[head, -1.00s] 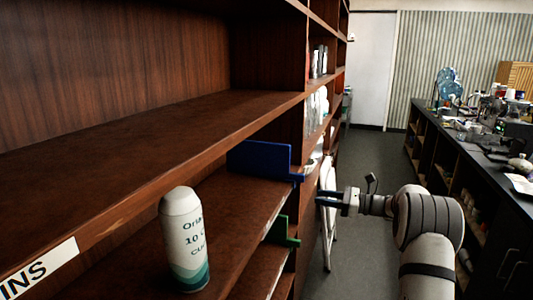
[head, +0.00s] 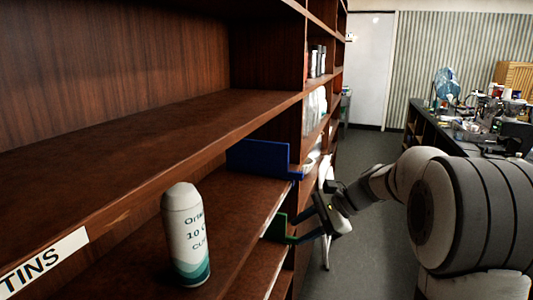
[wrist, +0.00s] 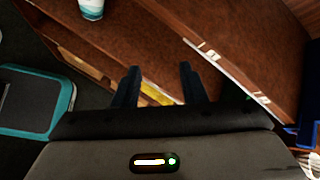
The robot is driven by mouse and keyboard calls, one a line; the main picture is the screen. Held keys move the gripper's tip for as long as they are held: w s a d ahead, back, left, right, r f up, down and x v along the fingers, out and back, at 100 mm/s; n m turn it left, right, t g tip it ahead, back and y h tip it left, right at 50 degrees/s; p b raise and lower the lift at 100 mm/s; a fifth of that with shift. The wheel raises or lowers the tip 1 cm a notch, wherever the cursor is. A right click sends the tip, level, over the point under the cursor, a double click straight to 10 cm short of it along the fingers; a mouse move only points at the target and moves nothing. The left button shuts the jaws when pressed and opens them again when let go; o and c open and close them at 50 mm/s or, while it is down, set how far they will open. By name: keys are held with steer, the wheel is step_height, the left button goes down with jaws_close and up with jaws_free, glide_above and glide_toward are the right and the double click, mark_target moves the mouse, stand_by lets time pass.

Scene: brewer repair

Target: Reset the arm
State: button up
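My gripper (head: 316,215) is in front of the shelf edge, right of the middle in the head view. In the wrist view its two dark fingers (wrist: 160,75) stand apart with nothing between them, so it is open and empty. My arm comes in from the lower right of the head view. A white canister with a teal base (head: 187,237) stands upright on the lower shelf, left of my gripper and apart from it. The lower part of a canister also shows at the top of the wrist view (wrist: 92,8).
The brown shelf unit (head: 150,130) fills the left side. A blue bracket (head: 258,157) and a green one (head: 277,228) stand at its shelves, close to my gripper. A cluttered dark counter (head: 425,118) is at the right. Grey floor (head: 375,150) lies free between.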

steer(key=s+d+f+n+h, duration=0.1)
steer(key=s+d+n+h, duration=0.1)
steer(key=s, duration=0.6)
steer(key=s+d+f+n+t+h, duration=0.1)
steer(key=s+d+f+n+h, duration=0.1)
steer(key=s+n+h, duration=0.2)
steer(key=s+d+f+n+h, duration=0.1)
steer(key=s+d+n+h, duration=0.1)
steer(key=s+n, duration=0.5)
steer(key=s+h, duration=0.1)
steer(key=s, duration=0.5)
steer(key=shift+f+t+h, duration=0.25)
steer(key=shift+t+h, duration=0.05)
steer(key=shift+h, duration=0.1)
steer(key=shift+s, duration=0.1)
